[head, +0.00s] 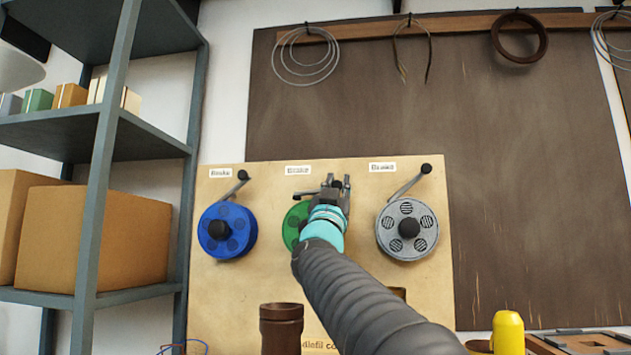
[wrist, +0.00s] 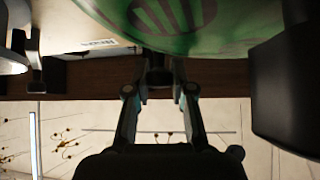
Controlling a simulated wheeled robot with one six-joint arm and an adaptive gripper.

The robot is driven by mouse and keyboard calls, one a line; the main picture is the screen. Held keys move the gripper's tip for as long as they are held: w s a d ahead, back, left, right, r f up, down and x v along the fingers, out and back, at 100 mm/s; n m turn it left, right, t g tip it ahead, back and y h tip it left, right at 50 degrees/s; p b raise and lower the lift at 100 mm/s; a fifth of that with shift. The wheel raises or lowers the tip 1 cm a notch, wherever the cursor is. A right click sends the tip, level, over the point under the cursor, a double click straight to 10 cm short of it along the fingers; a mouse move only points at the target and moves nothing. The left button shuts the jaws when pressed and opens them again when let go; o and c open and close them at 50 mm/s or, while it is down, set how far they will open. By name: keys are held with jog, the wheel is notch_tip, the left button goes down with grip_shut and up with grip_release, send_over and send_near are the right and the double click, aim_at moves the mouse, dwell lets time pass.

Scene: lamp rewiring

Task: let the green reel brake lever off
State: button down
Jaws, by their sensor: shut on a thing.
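The green reel (head: 293,221) hangs in the middle of the tan board, partly hidden behind my gripper (head: 336,190). In the wrist view the green reel (wrist: 200,22) fills the top of the picture. My gripper (wrist: 159,84) is shut on the dark end of the green reel's brake lever (wrist: 157,62), just beside the reel's rim. Most of that lever is hidden by the fingers and wrist in the head view, so its exact angle cannot be told.
A blue reel (head: 227,240) with its lever (head: 230,187) is on the left, and a grey reel (head: 405,242) with its lever (head: 407,184) on the right. A brown cylinder (head: 281,328) and a yellow bottle (head: 508,333) stand below. Shelving (head: 110,130) stands at the left.

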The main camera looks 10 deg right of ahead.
jog(key=shift+m, duration=0.4)
jog(key=c, duration=1)
grip_release()
jog(key=shift+s, duration=0.1)
jog(key=shift+f, duration=0.1)
jog(key=shift+v, duration=4)
jog(key=shift+a, duration=0.1)
